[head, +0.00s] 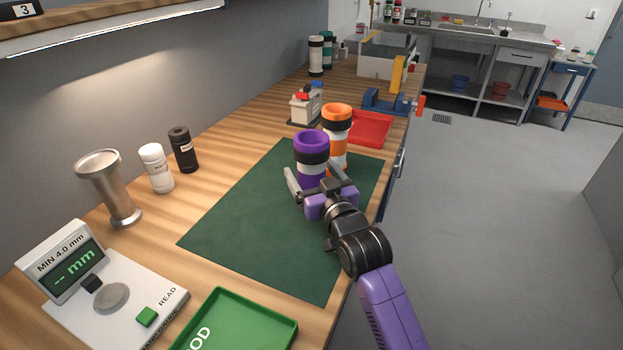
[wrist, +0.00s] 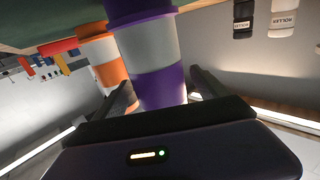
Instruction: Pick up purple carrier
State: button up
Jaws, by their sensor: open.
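The purple carrier (head: 311,152) stands upright on the dark green mat (head: 255,222), with a purple rim, a black band and a pale middle band. In the wrist view the purple carrier (wrist: 157,62) rises between the two fingers. My gripper (head: 318,194) is open at its near side, with one finger on each side of its lower part; I cannot tell whether they touch it. The gripper also shows in the wrist view (wrist: 163,92). The carrier's lower part is partly hidden by my gripper in the head view.
An orange carrier (head: 337,121) stands close behind and right of the purple one. A red tray (head: 371,129) lies behind it, and a green tray (head: 240,322) is in front. A gauge (head: 110,300) and a metal stand (head: 112,190) are at left. The mat's left part is clear.

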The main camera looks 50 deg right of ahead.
jog(key=shift+w, duration=0.1)
jog(key=shift+c, duration=0.2)
jog(key=c, duration=1.4)
jog(key=shift+c, duration=0.9)
jog(key=shift+r, duration=0.1)
